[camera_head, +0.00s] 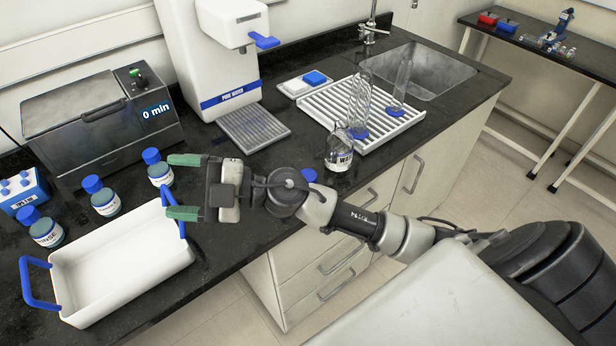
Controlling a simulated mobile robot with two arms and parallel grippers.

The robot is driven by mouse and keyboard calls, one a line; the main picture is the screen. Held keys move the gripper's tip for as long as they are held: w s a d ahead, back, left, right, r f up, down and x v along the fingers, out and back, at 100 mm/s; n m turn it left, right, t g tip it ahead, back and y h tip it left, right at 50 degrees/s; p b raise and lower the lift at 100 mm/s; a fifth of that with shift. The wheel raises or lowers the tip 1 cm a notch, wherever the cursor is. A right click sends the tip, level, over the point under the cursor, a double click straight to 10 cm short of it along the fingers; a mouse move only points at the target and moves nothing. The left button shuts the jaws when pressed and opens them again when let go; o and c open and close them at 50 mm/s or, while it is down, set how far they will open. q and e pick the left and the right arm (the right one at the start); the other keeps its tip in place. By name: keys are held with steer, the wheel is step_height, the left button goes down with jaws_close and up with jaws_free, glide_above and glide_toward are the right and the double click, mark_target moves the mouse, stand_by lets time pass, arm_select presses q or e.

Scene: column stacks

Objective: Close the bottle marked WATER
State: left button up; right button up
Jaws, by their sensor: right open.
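A clear glass bottle (339,150) with a white label stands upright and uncapped on the black counter; its label is too small to read surely. A blue cap (309,175) lies on the counter just left of and nearer than it, close beside my right arm. My right gripper (183,187), with green fingertips, is open and empty, well to the left of the clear bottle. It is over the counter by the white tray's right end. My left gripper is not in view.
Blue-capped bottles (102,197) stand left of my gripper, behind the white tray (120,272) with blue handles. A water dispenser (222,60), a drying rack with glassware (395,125) and a sink (430,70) stand behind. A heating bath (100,120) is at the left.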

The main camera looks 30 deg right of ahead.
steer(key=w+d+f+n+g+h, duration=0.3)
steer(key=d+f+n+g+h, duration=0.25)
steer(key=f+g+h, duration=0.3)
steer(key=w+d+m+h, duration=0.1)
steer(key=d+h, duration=0.4)
steer(key=d, duration=0.5)
steer(key=w+d+m+h, duration=0.2)
steer(key=d+m+h, duration=0.2)
steer(key=d, duration=0.7)
steer(key=shift+h, duration=0.95)
steer(key=shift+g, duration=0.25)
steer(key=p, duration=0.1)
glide_above(306, 174)
steer(key=shift+s+a+f, duration=0.1)
steer(key=shift+a+f, duration=0.05)
steer(key=shift+f, duration=1.3)
steer(key=shift+a+f, duration=0.1)
steer(key=shift+f, duration=1.3)
